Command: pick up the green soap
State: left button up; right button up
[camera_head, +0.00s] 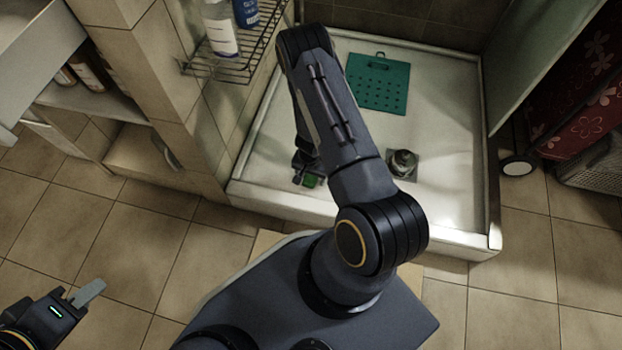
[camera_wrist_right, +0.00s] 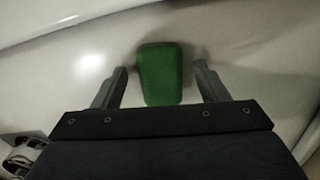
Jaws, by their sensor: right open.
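The green soap (camera_wrist_right: 160,75) lies on the white floor of the shower basin. In the right wrist view it sits between the two fingers of my right gripper (camera_wrist_right: 161,86), with a gap visible on each side. The fingers are open. In the head view only a small part of the soap (camera_head: 311,180) shows, beside my right gripper (camera_head: 303,179), near the basin's front left corner; my arm hides much around it. My left gripper (camera_head: 88,293) is at the lower left above the tiled floor, away from the soap; its jaw state is unclear.
The shower basin (camera_head: 446,215) has a raised front rim. A teal mat (camera_head: 379,83) lies at its back, and a drain fitting (camera_head: 403,163) stands near the middle. A wire rack (camera_head: 222,66) with bottles hangs at the left wall.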

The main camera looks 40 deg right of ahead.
jog(key=shift+r, duration=0.1)
jog(key=c, duration=1.1)
